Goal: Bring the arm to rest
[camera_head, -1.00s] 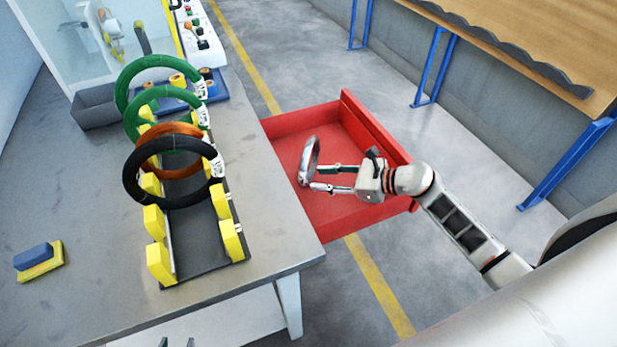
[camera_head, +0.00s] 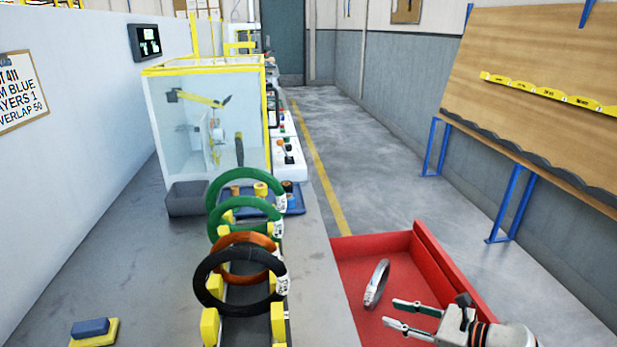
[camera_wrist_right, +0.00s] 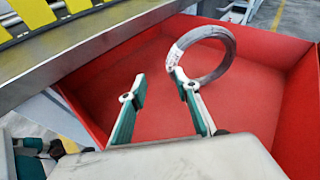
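My right gripper (camera_head: 397,313) reaches in from the lower right over the red bin (camera_head: 440,258). Its two fingers are spread with nothing between them. A silver-grey coil (camera_head: 369,292) with a white label is tilted up on edge inside the bin, just beyond the fingertips. In the right wrist view the coil (camera_wrist_right: 228,58) is past the open fingers (camera_wrist_right: 158,90), its labelled side near the right fingertip; I cannot tell whether they touch. What the coil rests on is not clear. My left gripper is not in view.
Left of the bin, a grey table (camera_head: 130,245) carries a rack with green (camera_head: 248,175), orange (camera_head: 228,243) and black (camera_head: 203,291) coils. A clear-walled machine (camera_head: 190,110) stands behind.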

